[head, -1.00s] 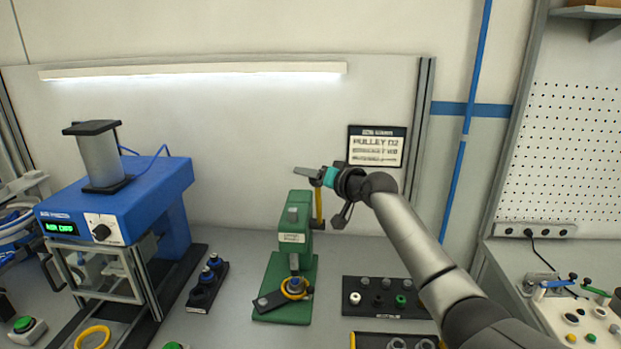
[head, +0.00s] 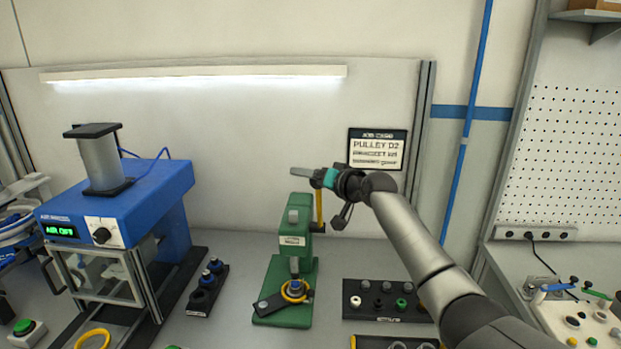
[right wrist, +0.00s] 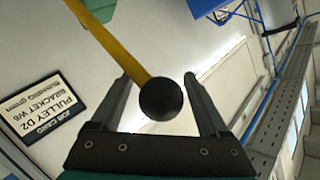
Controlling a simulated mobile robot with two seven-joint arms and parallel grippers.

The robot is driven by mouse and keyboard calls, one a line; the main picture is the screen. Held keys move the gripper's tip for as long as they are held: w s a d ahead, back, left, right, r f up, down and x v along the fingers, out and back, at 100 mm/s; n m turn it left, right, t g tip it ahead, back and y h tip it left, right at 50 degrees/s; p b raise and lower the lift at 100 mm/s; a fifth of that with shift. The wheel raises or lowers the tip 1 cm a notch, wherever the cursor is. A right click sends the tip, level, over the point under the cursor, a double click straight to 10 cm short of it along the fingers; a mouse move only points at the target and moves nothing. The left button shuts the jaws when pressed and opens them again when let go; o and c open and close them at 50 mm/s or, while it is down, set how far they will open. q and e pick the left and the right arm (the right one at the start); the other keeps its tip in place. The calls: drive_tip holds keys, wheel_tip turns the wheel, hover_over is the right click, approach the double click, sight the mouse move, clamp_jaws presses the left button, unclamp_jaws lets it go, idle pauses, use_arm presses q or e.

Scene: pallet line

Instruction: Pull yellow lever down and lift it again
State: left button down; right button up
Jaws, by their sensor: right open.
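The yellow lever (head: 319,208) stands roughly upright on the right side of the green hand press (head: 295,216). Its top end is hidden behind my right gripper (head: 307,173) in the head view. In the right wrist view the yellow shaft (right wrist: 122,53) ends in a black ball knob (right wrist: 160,98). The knob lies between the two fingers of my open right gripper (right wrist: 157,76); I cannot tell whether either finger touches it. Below the press ram is a part with a yellow ring (head: 294,291). My left gripper is not in view.
A blue air press (head: 150,200) reading "AIR OFF" stands at the left. A black tray of small parts (head: 386,314) lies to the right of the green press, below my right arm. A sign (head: 377,149) hangs on the wall behind.

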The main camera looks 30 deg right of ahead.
drive_tip(key=b+v, duration=0.2)
drive_tip(key=v, duration=1.3)
drive_tip(key=shift+r, duration=0.15)
idle(0.4)
